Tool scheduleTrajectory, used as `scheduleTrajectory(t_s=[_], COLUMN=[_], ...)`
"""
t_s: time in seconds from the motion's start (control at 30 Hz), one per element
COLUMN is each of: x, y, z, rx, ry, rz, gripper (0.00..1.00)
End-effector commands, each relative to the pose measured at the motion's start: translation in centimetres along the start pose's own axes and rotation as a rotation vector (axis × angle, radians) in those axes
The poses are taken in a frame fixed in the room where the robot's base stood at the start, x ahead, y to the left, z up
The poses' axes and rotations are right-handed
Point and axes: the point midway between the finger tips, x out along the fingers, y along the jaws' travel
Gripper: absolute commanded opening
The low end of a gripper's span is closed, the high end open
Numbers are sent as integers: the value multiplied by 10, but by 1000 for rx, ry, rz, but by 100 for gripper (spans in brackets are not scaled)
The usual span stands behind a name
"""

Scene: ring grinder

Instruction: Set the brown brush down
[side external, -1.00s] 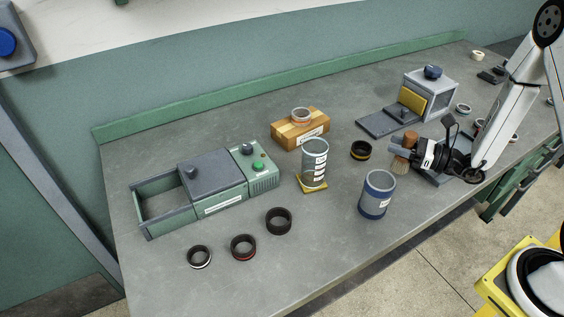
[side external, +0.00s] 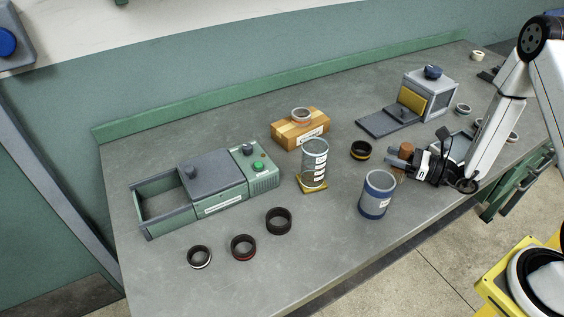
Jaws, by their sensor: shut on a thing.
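The brown brush (side external: 406,149) is between the fingers of my gripper (side external: 400,158), at the right of the bench. My gripper is shut on it. Only the brush's brown top shows clearly; its lower part is mostly hidden behind the fingers. I cannot tell whether its lower end touches the bench. A grey tray (side external: 460,147) lies partly hidden behind my gripper.
A blue-banded grey can (side external: 376,196) stands just left of my gripper. A grey box machine (side external: 430,95) stands further back. Several rings lie at the right.

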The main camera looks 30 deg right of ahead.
Motion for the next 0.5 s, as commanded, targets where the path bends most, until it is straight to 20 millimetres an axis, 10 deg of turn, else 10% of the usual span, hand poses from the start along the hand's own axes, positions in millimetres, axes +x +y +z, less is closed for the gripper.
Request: scheduleTrajectory(t_s=[0.17,0.2,0.3,0.5], x=[0,0,0,0], y=[0,0,0,0], z=[-3,-3,-3,-3], rx=[0,0,0,0], ry=[0,0,0,0], rz=[0,0,0,0], gripper=[0,49,74,74])
